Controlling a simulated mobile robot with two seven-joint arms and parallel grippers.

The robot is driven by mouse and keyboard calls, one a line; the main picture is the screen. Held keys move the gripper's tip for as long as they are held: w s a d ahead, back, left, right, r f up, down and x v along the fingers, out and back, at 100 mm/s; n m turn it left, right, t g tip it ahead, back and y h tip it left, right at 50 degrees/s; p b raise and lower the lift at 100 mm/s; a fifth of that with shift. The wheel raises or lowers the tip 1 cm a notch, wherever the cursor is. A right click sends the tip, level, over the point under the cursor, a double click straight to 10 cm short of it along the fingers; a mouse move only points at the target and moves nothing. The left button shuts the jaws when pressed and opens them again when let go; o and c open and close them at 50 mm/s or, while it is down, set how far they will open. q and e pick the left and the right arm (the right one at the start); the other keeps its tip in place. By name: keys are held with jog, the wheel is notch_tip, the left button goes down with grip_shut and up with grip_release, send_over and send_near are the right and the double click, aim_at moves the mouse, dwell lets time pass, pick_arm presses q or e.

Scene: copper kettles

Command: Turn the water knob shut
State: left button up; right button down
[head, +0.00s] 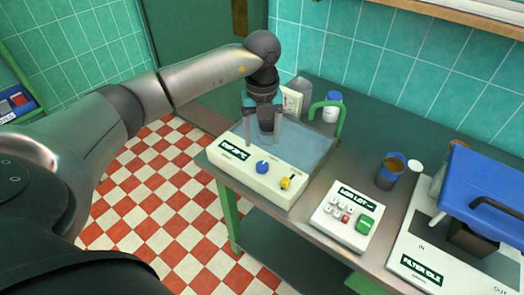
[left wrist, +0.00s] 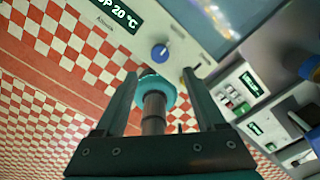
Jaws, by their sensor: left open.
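A white box unit (head: 228,150) with a glassy blue-grey top stands at the table's left end. Its front carries a round blue knob (head: 262,167) and a small yellow knob (head: 286,183); I cannot tell from their marks which is for water. My left gripper (head: 263,138) is open, fingers pointing down, over the unit behind the blue knob. In the left wrist view the blue knob (left wrist: 159,52) shows just beyond the open fingers (left wrist: 160,76), apart from them. A teal disc on a dark stem between the fingers seems part of my gripper. My right gripper is not in view.
A small panel with buttons (head: 340,215) stands to the right of the unit. Further right are a dark cup (head: 389,174) and a filter unit (head: 430,262) with a blue lid (head: 485,190).

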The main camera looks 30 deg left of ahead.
pick_arm(q)
notch_tip(320, 180, up, 6)
jog(key=shift+f, duration=0.1)
dwell(0.5)
